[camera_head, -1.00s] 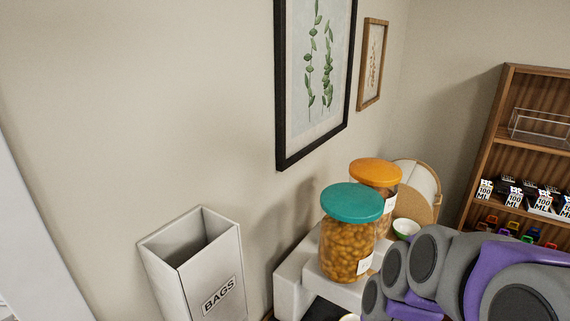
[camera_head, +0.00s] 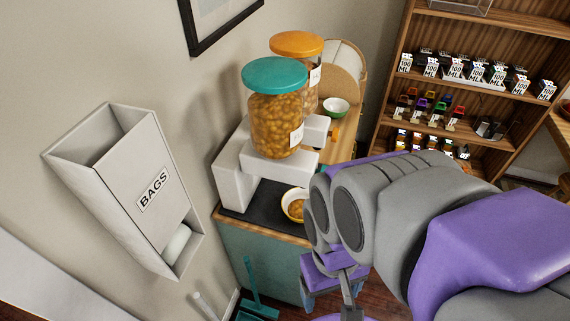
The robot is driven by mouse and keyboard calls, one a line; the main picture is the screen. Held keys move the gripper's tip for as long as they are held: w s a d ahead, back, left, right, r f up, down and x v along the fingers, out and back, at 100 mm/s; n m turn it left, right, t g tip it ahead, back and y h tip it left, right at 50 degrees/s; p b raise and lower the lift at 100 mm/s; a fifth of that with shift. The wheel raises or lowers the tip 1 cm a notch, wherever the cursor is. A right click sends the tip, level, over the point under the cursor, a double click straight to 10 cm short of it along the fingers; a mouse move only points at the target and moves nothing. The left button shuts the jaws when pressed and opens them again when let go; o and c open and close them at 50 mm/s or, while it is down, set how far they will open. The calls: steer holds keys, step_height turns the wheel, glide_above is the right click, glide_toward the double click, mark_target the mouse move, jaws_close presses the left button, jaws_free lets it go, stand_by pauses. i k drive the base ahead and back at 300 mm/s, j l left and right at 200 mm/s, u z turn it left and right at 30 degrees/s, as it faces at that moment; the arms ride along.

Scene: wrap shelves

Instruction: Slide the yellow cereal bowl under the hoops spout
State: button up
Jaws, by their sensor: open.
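A yellow bowl (camera_head: 286,212) with brownish cereal in it sits on the dark mat of the counter, in front of the teal-lidded dispenser; my arm hides its right side. The teal-lidded dispenser (camera_head: 276,118) is a jar of round brown cereal on a white stand. An orange-lidded dispenser (camera_head: 298,45) stands behind it. Their labels are too small to read, so I cannot tell which one holds hoops. Their spouts are not clearly visible. My gripper (camera_head: 335,285) is partly visible below my forearm, in front of the counter and lower than the bowl. It appears empty.
A green-and-white bowl (camera_head: 335,107) stands farther back on the counter. A white BAGS bin (camera_head: 150,190) is on the wall at left. A teal dustpan and brush (camera_head: 254,300) are on the floor. A wooden shelf (camera_head: 395,85) holds small goods at back right.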

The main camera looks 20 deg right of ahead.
mark_target(293, 201)
steer(key=k, duration=0.5)
steer(key=u, duration=0.4)
steer(key=k+l+u, duration=0.1)
steer(key=u, duration=0.3)
steer(key=k+u, duration=0.1)
steer(key=u, duration=0.3)
steer(key=k+l, duration=0.15)
steer(key=l, duration=0.25)
steer(key=k+l, duration=0.1)
steer(key=l, duration=0.3)
steer(key=k+l, duration=0.15)
steer(key=l, duration=0.3)
steer(key=k+l, duration=0.1)
steer(key=l, duration=0.3)
steer(key=k+l, duration=0.15)
steer(key=l, duration=0.25)
steer(key=i+u, duration=0.05)
